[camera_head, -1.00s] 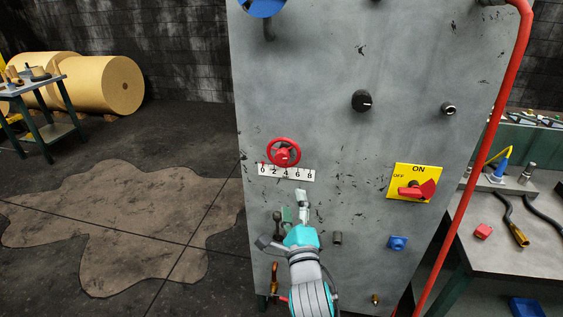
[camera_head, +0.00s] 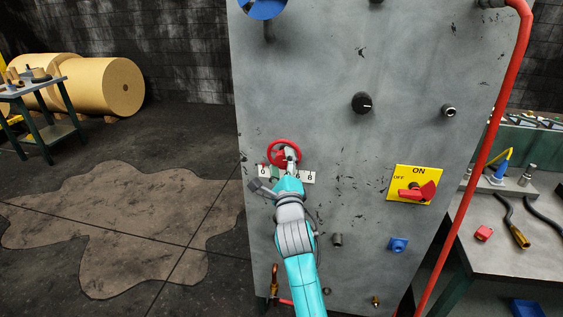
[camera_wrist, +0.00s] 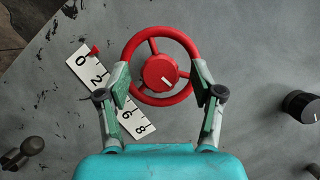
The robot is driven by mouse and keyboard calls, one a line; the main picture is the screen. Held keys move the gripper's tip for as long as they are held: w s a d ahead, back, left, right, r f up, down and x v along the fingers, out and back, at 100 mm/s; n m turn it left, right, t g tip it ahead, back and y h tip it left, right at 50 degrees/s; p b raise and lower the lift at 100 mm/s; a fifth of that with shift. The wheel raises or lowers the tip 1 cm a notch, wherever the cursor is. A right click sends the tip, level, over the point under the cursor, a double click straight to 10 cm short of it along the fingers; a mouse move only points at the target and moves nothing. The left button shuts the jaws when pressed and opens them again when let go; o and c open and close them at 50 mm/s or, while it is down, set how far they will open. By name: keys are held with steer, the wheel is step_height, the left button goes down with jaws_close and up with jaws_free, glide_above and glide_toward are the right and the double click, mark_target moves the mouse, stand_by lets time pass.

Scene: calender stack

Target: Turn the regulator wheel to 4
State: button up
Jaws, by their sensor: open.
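The red regulator wheel (camera_head: 279,143) is mounted on the grey panel, above a white scale strip (camera_head: 309,177) marked 0 to 8. In the wrist view the wheel (camera_wrist: 161,72) is fully framed, with a white line on its hub. My gripper (camera_head: 284,166) is open in front of the wheel. In the wrist view its fingers (camera_wrist: 162,80) stand at the left and right of the wheel's rim; I cannot tell whether they touch it. The fingers and palm hide the middle of the strip, including 4.
A black knob (camera_head: 362,102) and a yellow ON/OFF plate with a red switch (camera_head: 416,191) are on the panel to the right. A blue knob (camera_head: 398,244) is lower right. A red pipe (camera_head: 490,150) runs down the panel's right edge. Open floor lies left.

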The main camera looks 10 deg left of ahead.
steer(key=shift+w+a+r, duration=0.1)
steer(key=shift+w, duration=0.25)
steer(key=c, duration=1.1)
steer(key=shift+c, duration=0.2)
steer(key=shift+n, duration=0.4)
